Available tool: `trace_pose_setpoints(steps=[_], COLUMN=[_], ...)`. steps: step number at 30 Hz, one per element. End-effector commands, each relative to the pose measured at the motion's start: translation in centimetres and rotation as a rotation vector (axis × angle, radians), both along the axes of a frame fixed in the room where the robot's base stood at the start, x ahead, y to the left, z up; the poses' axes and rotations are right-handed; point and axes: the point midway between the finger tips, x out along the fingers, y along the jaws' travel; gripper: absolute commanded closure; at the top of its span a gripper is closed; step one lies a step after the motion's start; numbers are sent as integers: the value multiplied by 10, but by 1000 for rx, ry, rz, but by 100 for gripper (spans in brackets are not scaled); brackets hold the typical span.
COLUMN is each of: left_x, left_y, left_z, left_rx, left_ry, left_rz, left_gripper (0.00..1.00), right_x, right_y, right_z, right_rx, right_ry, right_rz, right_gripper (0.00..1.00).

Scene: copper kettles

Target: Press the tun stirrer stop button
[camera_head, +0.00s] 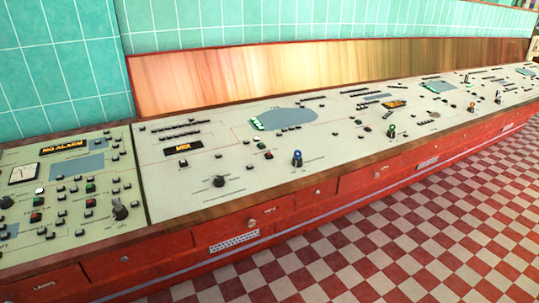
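A long control console has a pale sloping panel (340,137) with many small buttons and knobs. On the near section, a red button (269,155) sits just below a green button (261,145). On the left section, another red button (36,217) sits below a green one (40,201), and a similar red-and-green pair (90,203) is to its right. The button labels are too small to read, so I cannot tell which is the tun stirrer stop. Neither of my grippers is in view.
A blue-topped lever (297,158) and a black knob (219,181) stand up from the panel. Lit signs read "NO ALARM" (65,147) and "MIX" (183,147). Red drawers (255,222) line the console front. The checkered floor (420,240) at right is clear.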

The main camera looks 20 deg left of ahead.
Motion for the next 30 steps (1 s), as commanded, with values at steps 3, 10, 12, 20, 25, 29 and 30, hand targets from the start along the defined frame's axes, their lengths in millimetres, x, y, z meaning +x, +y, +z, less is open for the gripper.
trace_pose_setpoints(steps=[3,10,12,20,25,29,30], left_x=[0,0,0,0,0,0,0], left_y=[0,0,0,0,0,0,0], left_z=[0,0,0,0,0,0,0], left_rx=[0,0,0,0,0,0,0], left_ry=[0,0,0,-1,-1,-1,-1], left_rz=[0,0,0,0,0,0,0], left_gripper=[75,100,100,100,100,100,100], right_x=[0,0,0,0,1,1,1], right_y=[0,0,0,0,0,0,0], right_z=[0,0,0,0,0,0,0], right_rx=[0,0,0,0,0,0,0], right_ry=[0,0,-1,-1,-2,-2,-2], right_rz=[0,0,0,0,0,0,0], right_gripper=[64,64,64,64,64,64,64])
